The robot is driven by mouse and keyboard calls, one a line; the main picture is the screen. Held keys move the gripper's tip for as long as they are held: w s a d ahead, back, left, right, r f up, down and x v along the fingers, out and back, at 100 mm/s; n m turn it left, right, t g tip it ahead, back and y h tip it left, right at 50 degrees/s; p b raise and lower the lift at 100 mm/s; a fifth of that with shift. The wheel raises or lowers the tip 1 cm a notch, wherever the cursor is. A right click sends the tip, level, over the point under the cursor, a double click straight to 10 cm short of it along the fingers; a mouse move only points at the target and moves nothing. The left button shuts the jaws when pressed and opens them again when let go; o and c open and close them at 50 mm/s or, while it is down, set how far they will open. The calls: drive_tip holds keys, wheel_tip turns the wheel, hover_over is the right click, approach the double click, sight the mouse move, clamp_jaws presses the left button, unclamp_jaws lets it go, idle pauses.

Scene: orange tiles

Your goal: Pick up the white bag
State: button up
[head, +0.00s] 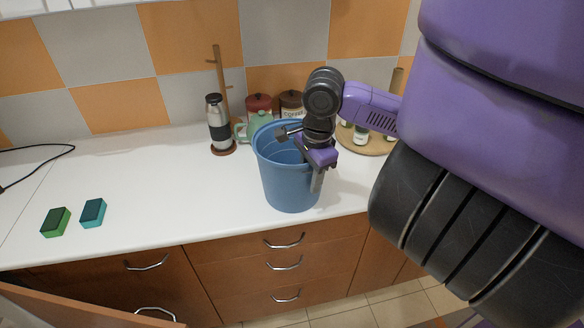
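I see no white bag in the head view. My gripper (317,175) hangs over and in front of the right side of a blue bucket (285,187) on the white counter. A grey finger-like part points down past the bucket's rim, and a dark part sticks out to the left over its opening. I cannot tell whether the fingers are apart or closed. No object shows in the gripper. The bottom of the bucket's inside is hidden.
A green sponge (56,222) and a teal sponge (93,213) lie left. The middle left is clear.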

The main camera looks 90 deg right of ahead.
drive_tip(key=shift+f, duration=0.35)
drive_tip(key=shift+c, duration=0.3)
clamp_jaws()
idle(1.0)
